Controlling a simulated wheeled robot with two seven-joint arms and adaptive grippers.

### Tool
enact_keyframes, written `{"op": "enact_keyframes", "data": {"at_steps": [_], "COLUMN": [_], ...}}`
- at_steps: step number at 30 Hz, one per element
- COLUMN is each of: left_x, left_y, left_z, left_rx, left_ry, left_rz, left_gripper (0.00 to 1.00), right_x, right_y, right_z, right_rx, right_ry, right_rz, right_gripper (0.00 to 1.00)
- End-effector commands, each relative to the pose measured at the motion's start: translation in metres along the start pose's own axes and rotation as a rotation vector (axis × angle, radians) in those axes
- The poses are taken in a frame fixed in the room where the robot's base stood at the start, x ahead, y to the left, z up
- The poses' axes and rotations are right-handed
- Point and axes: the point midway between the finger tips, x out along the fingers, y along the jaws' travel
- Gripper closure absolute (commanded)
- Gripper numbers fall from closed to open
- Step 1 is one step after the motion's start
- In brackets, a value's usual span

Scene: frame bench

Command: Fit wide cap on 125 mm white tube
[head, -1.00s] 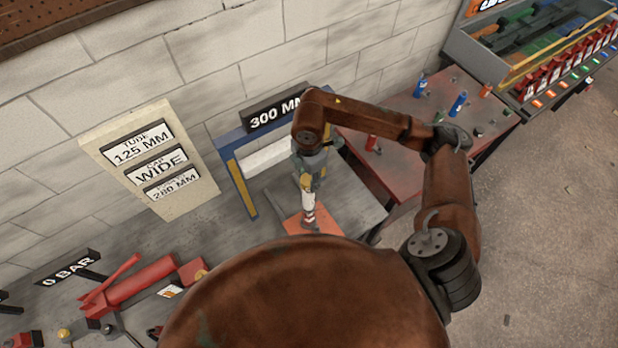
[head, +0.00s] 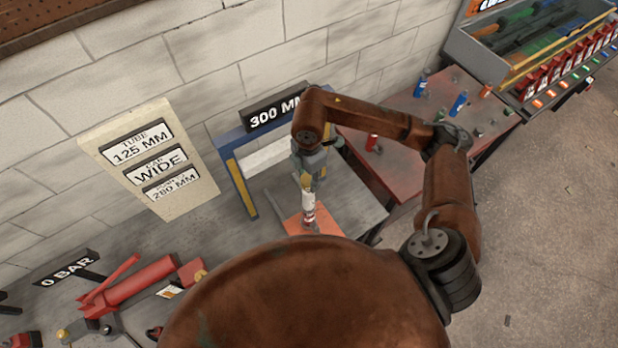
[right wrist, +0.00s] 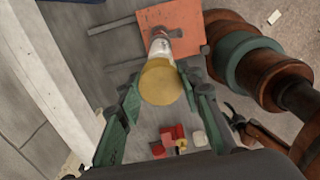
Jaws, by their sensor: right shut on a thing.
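The white tube (head: 309,201) stands roughly upright over the orange plate (head: 292,222), with red and dark markings near its lower end. In the right wrist view the tube (right wrist: 161,46) shows beyond a round yellow piece (right wrist: 161,82), which looks like the wide cap. My right gripper (head: 307,183) is above the plate, pointing down. In the right wrist view its two green-grey fingers flank the yellow piece, and it is shut on it. The piece lines up with the tube; whether it is fully seated I cannot tell. My left gripper is not in view.
A sign board (head: 150,160) reads tube 125 mm, cap wide, 280 mm. A blue frame (head: 232,170) with a 300 mm label stands beside the gripper. A red pump (head: 140,286) lies at lower left. A red table (head: 410,110) with small coloured pieces is at right.

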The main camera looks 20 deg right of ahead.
Motion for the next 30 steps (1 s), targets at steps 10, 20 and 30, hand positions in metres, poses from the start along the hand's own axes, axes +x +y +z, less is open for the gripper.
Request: {"op": "enact_keyframes", "data": {"at_steps": [10,20,30], "left_x": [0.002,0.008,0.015], "left_y": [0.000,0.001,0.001], "left_z": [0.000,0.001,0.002], "left_rx": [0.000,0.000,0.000], "left_ry": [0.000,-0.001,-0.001], "left_rz": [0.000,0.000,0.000], "left_gripper": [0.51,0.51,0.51], "right_x": [0.002,0.010,0.018], "right_y": [0.000,0.000,0.000], "right_z": [0.000,0.000,0.000], "right_rx": [0.000,0.000,0.000], "right_ry": [0.000,0.000,0.000], "right_rz": [0.001,0.000,0.000], "right_gripper": [0.94,0.94,0.94]}}
